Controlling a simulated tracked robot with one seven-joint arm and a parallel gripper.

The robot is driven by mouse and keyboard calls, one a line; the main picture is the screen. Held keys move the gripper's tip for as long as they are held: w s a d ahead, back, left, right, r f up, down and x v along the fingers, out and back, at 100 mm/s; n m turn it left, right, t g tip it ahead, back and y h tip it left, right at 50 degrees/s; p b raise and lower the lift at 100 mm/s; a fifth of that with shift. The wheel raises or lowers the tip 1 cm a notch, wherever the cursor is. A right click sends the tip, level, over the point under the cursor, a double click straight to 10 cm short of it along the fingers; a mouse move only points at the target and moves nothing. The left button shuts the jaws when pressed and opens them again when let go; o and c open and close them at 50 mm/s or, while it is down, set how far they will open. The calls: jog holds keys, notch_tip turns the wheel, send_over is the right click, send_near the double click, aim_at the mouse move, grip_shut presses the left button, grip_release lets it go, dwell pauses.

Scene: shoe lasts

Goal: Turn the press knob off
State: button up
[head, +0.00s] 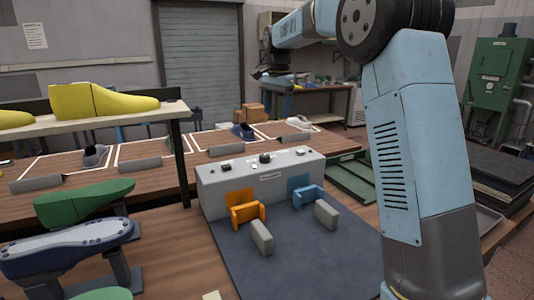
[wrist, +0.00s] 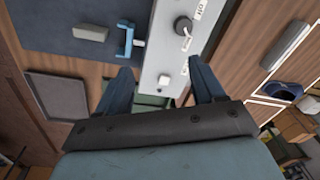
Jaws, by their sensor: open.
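The press (head: 255,190) is a pale grey box at the middle of the bench. A dark round knob (head: 265,158) stands on its top among small pale controls. In the wrist view the knob (wrist: 184,25) is near the top edge, beyond my gripper's fingertips, beside a white label with dark letters that look like "ON". My gripper (wrist: 160,76) is open and empty, its two dark blue fingers apart over the press top, with a pale square button (wrist: 164,80) seen between them. In the head view my gripper (head: 262,75) is small, well above and behind the press. No contact shows.
In front of the press is a dark blue mat (head: 285,245) with an orange bracket (head: 247,210), a blue bracket (head: 307,194) and grey blocks. Shoe lasts stand at left, including a yellow one (head: 100,101) on a raised shelf and a green one (head: 85,203).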

jog(key=m, duration=0.1)
send_over(265, 155)
notch_tip(265, 155, down, 4)
jog(key=shift+g, duration=0.4)
notch_tip(265, 155, down, 14)
jog(key=shift+s+f, duration=0.1)
jog(key=shift+s, duration=0.05)
jog(key=shift+c, duration=0.4)
